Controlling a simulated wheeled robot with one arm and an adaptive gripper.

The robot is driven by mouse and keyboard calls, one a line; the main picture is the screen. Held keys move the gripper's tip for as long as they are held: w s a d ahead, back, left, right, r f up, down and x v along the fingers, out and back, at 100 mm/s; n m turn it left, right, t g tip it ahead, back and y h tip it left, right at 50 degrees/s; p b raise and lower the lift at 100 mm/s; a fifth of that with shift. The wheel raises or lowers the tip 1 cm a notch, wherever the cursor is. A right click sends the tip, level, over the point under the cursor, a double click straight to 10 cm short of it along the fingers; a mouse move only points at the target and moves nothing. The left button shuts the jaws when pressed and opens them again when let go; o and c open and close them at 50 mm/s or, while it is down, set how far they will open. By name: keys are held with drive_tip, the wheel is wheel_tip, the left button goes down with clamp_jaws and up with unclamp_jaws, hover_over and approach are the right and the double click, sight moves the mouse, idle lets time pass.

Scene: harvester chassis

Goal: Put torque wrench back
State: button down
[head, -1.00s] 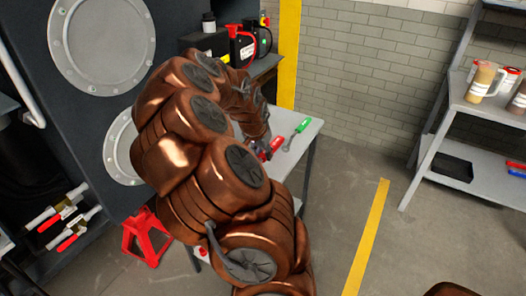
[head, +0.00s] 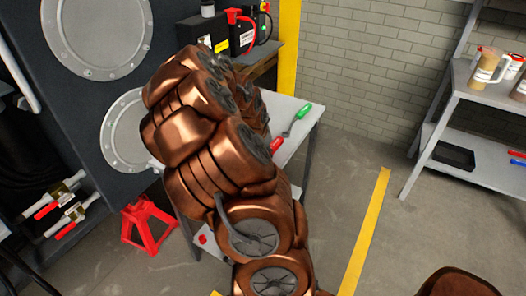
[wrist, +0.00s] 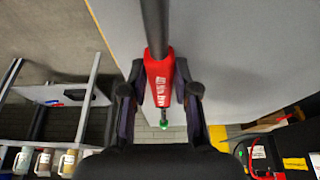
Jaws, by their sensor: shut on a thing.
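The torque wrench has a red grip (wrist: 160,82) and a dark shaft (wrist: 155,25). In the wrist view my gripper (wrist: 160,93) is shut on the red grip, with one dark finger on each side. The shaft runs to the top edge of the picture, so its far end is out of view. In the head view my copper arm hides the gripper and most of the wrench; only a bit of red (head: 276,144) shows beside the arm, over the grey table (head: 284,106).
A green-handled tool (head: 303,111) lies on the table; its green end shows in the wrist view (wrist: 163,124). A red jack stand (head: 148,226) stands on the floor at left. Shelves (head: 474,97) with containers stand at right. Floor between table and shelves is clear.

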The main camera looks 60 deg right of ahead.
drive_tip(key=c, duration=0.8)
unclamp_jaws()
drive_tip(key=v, duration=1.2)
